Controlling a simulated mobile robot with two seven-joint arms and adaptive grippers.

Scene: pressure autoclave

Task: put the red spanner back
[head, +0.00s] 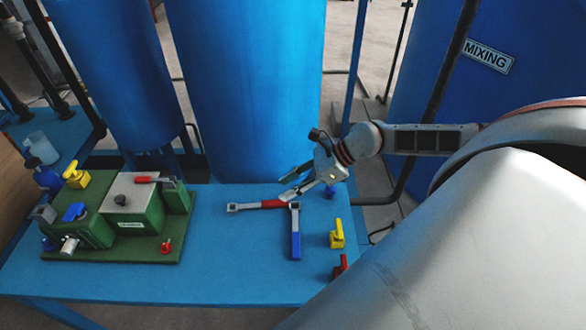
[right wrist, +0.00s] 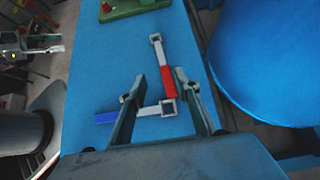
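The red spanner (head: 272,204) lies flat on the blue table, its grey head toward the left in the head view. It also shows in the right wrist view (right wrist: 168,82). The blue spanner (head: 296,244) lies at its right end, roughly at a right angle. My right gripper (head: 286,188) is over the right part of the red spanner. In the right wrist view its fingers (right wrist: 159,77) are apart, with the red handle between them; I cannot tell whether they touch it. What seems to be my left gripper (right wrist: 55,47) is at the upper left there, too small to read.
A green valve unit (head: 120,225) with yellow, blue and red handles stands at the table's left. A yellow valve (head: 336,234) and a red-handled one (head: 340,266) stand right of the blue spanner. Large blue tanks (head: 247,80) rise behind. The table front (head: 200,285) is clear.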

